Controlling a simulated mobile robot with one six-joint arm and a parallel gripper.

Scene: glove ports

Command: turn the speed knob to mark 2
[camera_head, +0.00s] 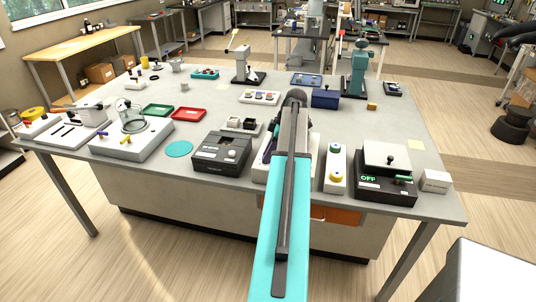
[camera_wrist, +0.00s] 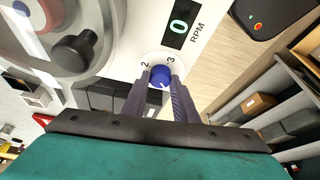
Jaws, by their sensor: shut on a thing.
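In the wrist view, the speed knob (camera_wrist: 160,74) is a small blue cap on a white panel. The numerals 2 and 3 are printed by its far edge, 2 to the left and 3 to the right. A small pale mark shows on the knob's near side, but I cannot tell for sure which mark it points to. My gripper (camera_wrist: 160,79) is shut on the knob, with one dark finger on each side. The display (camera_wrist: 180,28) beside it reads 0, with RPM printed next to it. In the head view, my arm hides the knob and gripper.
A clear round cover with a black knob (camera_wrist: 78,52) is close on the left in the wrist view. In the head view, a dark box (camera_head: 218,153) stands left of my arm. A white box with green and yellow buttons (camera_head: 335,168) and a heater-like unit (camera_head: 386,176) stand right.

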